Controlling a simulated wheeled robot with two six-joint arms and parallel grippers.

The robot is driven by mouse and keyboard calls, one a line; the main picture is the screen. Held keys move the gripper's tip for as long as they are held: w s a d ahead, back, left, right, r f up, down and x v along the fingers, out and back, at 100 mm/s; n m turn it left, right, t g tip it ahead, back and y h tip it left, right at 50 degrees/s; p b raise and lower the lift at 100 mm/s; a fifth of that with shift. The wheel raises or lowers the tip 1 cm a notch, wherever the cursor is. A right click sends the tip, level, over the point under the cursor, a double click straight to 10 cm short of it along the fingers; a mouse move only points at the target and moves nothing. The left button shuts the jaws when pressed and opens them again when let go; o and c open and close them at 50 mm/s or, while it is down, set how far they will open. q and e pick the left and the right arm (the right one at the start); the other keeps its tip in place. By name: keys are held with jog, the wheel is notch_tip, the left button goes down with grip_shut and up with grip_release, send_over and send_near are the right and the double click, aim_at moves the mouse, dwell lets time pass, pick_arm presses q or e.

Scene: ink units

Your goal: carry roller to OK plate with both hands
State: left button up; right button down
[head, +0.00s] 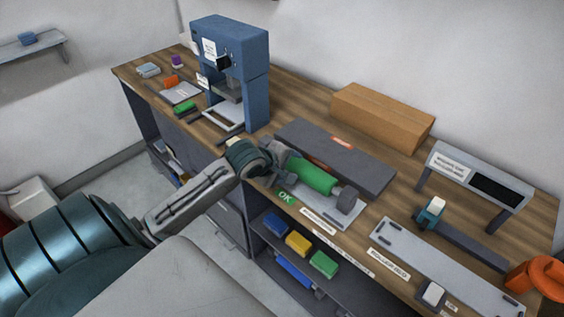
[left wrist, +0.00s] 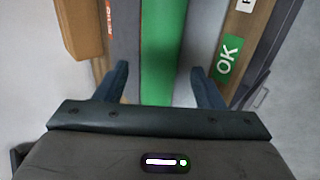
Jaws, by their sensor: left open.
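The roller (head: 317,176), a green cylinder with dark grey ends, lies at the grey OK plate (head: 346,214) on the bench. The plate's green OK label shows near its left end; whether the roller touches the plate is unclear. My left gripper (head: 281,166) is at the roller's left end, partly hiding it. In the left wrist view the green roller (left wrist: 165,50) runs between the two spread fingers (left wrist: 164,85), with gaps on both sides. The gripper is open. My right gripper is not in view.
A long dark grey block with an orange label (head: 352,150) lies behind the roller. A cardboard box (head: 382,117) is further back. A blue press (head: 240,70) stands left. A long grey plate (head: 445,270) and an orange object (head: 540,275) are right. Coloured bins (head: 298,243) sit below.

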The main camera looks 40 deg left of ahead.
pick_arm(q)
jog(key=shift+v, duration=2.05)
jog(key=shift+d, duration=0.1)
jog(key=s+d+f+m+g+y, duration=0.1)
jog(key=s+d+f+m+g, duration=0.2)
jog(key=s+m, duration=0.4)
jog(key=s+d+f+m+g, duration=0.1)
jog(key=s+d+f+m, duration=0.4)
jog(key=s, duration=0.4)
jog(key=s+d+f+m+g+y, duration=0.1)
jog(key=s+d+f+m+g, duration=0.1)
jog(key=s+f+m, duration=0.4)
notch_tip(320, 180, down, 29)
jog(key=s+a+g, duration=0.1)
jog(key=a, duration=0.2)
jog(key=s+a+f+g, duration=0.1)
jog(key=s+f, duration=1.8)
jog(key=f, duration=0.1)
jog(key=shift+n, duration=0.3)
jog(key=shift+a, duration=0.1)
